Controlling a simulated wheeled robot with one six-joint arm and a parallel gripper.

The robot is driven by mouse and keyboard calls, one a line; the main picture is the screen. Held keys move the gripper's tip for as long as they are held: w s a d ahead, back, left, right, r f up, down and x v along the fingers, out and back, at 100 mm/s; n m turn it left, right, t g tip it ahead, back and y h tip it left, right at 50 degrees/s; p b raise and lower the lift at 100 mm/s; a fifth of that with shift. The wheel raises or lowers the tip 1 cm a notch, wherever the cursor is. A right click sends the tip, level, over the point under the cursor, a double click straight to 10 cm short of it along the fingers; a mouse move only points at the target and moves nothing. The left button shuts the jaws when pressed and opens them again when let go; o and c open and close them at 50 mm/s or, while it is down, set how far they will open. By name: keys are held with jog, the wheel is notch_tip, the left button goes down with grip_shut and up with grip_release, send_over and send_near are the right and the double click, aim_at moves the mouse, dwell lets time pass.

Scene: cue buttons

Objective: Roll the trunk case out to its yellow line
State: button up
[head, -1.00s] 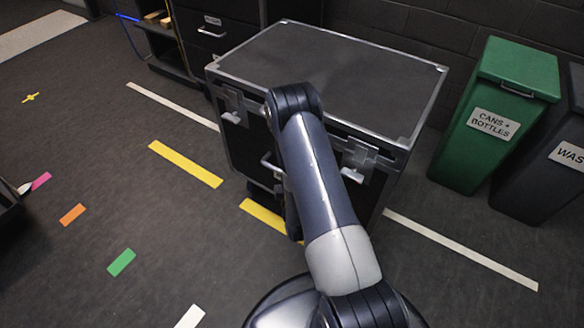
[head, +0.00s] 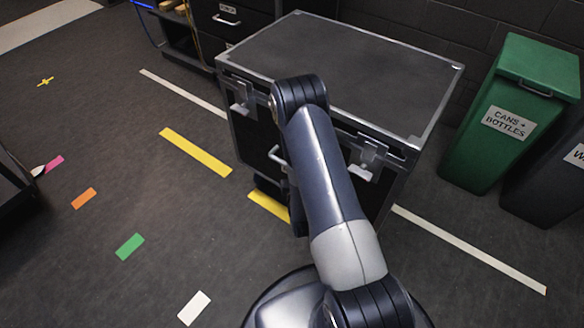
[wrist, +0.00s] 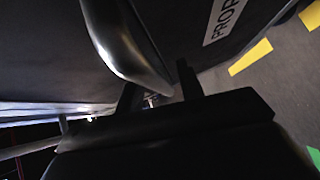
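The trunk case (head: 340,70) is a large black box with silver metal edges and latches. It stands upright in the middle of the head view. A silver pull handle (head: 277,157) is on its front face and shows large and close in the wrist view (wrist: 125,45). A yellow line lies on the floor in front, in pieces at the left (head: 195,152) and by the case's lower front (head: 270,207). My gripper (wrist: 160,90) is at the handle, its dark fingers apart with the handle's curved end near or between them. Whether it grips cannot be told. My arm hides it in the head view.
A green bin (head: 510,125) and a dark bin (head: 550,175) stand right of the case. White floor lines run beside it (head: 470,248). Colored tape marks, such as a green one (head: 130,247), lie at left. A dark object (head: 12,200) stands at the left edge.

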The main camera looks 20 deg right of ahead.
jog(key=s+a+r+p, duration=0.1)
jog(key=s, duration=0.9)
jog(key=shift+s+a+r, duration=0.15)
jog(key=shift+s+r, duration=0.1)
jog(key=shift+s, duration=0.1)
jog(key=shift+w, duration=0.1)
jog(key=w, duration=0.3)
jog(key=w+d+f, duration=0.1)
jog(key=w, duration=0.3)
jog(key=w+b, duration=0.1)
jog(key=w, duration=0.2)
jog(key=shift+w+d+f, duration=0.15)
jog(key=shift+w+f, duration=0.1)
jog(key=shift+w, duration=0.15)
jog(key=shift+w+d, duration=0.1)
jog(key=shift+d, duration=0.2)
jog(key=shift+a+r, duration=0.1)
